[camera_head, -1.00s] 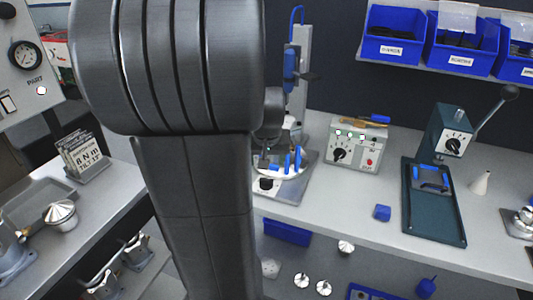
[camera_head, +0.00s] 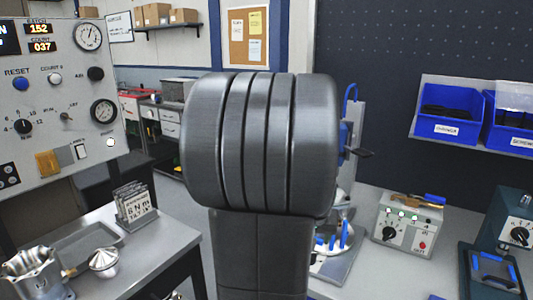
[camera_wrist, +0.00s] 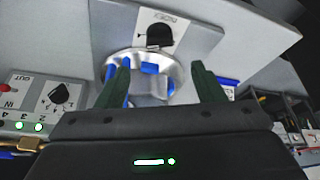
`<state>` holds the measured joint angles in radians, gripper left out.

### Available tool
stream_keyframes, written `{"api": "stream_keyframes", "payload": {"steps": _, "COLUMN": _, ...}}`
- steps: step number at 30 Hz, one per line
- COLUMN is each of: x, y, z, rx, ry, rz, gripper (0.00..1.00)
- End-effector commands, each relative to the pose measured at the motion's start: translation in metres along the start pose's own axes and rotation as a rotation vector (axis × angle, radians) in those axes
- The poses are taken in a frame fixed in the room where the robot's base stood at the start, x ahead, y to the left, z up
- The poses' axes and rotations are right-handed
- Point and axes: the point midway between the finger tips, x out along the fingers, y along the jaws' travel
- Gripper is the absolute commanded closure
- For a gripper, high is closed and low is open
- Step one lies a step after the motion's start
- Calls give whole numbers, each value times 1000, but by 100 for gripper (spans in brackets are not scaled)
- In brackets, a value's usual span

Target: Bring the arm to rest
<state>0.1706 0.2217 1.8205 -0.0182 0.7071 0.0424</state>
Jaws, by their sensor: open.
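My arm's dark grey links stand upright in the middle of the head view and hide my gripper there. In the wrist view my gripper (camera_wrist: 160,68) shows two dark green fingers, spread apart with nothing held between them. Beyond the fingers is a round metal fixture with blue posts (camera_wrist: 145,62), on a grey station with a black knob (camera_wrist: 159,35). I cannot tell how far the fingers are from it. In the head view the station's blue posts (camera_head: 343,234) show partly behind my arm.
A control box (camera_head: 407,226) and a dark green press (camera_head: 510,225) stand on the right bench. Blue bins (camera_head: 449,112) sit on a shelf above.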

Motion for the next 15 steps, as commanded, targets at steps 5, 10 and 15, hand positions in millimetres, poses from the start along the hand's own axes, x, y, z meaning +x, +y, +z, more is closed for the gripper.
{"api": "stream_keyframes", "payload": {"steps": 5, "x": 32, "y": 0, "z": 1, "rx": 0, "ry": -6, "rz": 0, "gripper": 38}}
{"api": "stream_keyframes", "payload": {"steps": 10, "x": 59, "y": 0, "z": 1, "rx": 0, "ry": -5, "rz": 0, "gripper": 38}}
{"api": "stream_keyframes", "payload": {"steps": 15, "x": 81, "y": 0, "z": 1, "rx": 0, "ry": -4, "rz": 0, "gripper": 38}}
